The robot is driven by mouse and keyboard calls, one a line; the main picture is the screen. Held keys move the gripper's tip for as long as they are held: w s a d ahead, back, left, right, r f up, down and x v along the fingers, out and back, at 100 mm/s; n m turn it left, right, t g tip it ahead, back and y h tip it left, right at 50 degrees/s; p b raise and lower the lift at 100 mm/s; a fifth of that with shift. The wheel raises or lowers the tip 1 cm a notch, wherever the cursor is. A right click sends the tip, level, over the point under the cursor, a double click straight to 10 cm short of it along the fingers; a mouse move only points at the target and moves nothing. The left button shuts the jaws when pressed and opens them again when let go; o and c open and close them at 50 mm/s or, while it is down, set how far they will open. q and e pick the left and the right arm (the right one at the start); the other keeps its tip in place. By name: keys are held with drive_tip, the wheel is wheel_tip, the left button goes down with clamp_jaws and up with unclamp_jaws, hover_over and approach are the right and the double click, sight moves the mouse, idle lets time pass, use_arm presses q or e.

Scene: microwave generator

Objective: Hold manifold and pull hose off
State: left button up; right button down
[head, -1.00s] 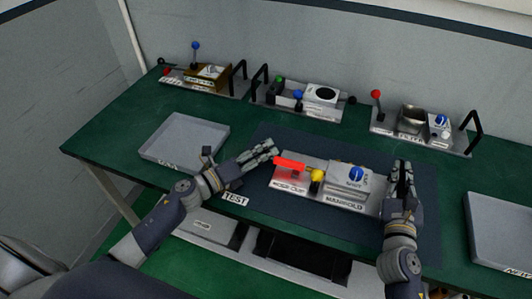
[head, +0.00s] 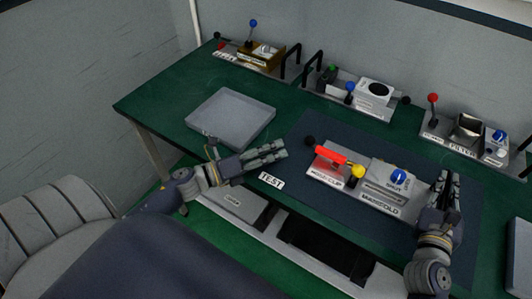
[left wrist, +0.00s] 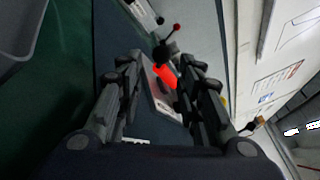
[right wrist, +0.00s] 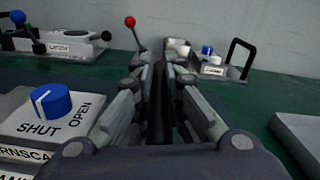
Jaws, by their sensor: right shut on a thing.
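The manifold (head: 378,208) is a light grey unit on the dark mat, with a blue SHUT/OPEN knob (head: 398,176); this knob also shows in the left part of the right wrist view (right wrist: 52,100). At its left end is a red bar (head: 331,155) with a black ball (head: 310,141) and a yellow ball (head: 358,171), above a hose clip label. I cannot tell which part is the hose. My right gripper (head: 449,183) is shut on a black upright handle (right wrist: 160,105) at the manifold's right end. My left gripper (head: 284,149) is open and empty, left of the red bar, apart from it.
A grey tray (head: 232,143) lies on the green table at the left, and another (head: 519,258) at the right edge. Several units with handles and ball levers stand along the back, including a filter unit (head: 466,132). A TEST label (head: 271,181) is at the front edge.

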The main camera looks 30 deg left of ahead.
use_arm(q)
drive_tip(key=shift+v, duration=0.9)
use_arm(e)
drive_tip(key=shift+s+d+f, duration=0.1)
drive_tip(key=shift+f, duration=0.35)
drive_tip(key=c, duration=1.6)
unclamp_jaws()
use_arm(q)
drive_tip(key=shift+w+d+f, duration=0.1)
drive_tip(key=shift+w, duration=0.1)
use_arm(e)
drive_tip(key=shift+w+r, duration=0.1)
drive_tip(key=shift+w, duration=0.15)
drive_tip(key=shift+s, duration=0.45)
use_arm(q)
drive_tip(key=shift+s, duration=0.1)
use_arm(e)
drive_tip(key=s, duration=1.1)
drive_tip(key=shift+s+d, duration=0.1)
drive_tip(key=shift+d, duration=0.05)
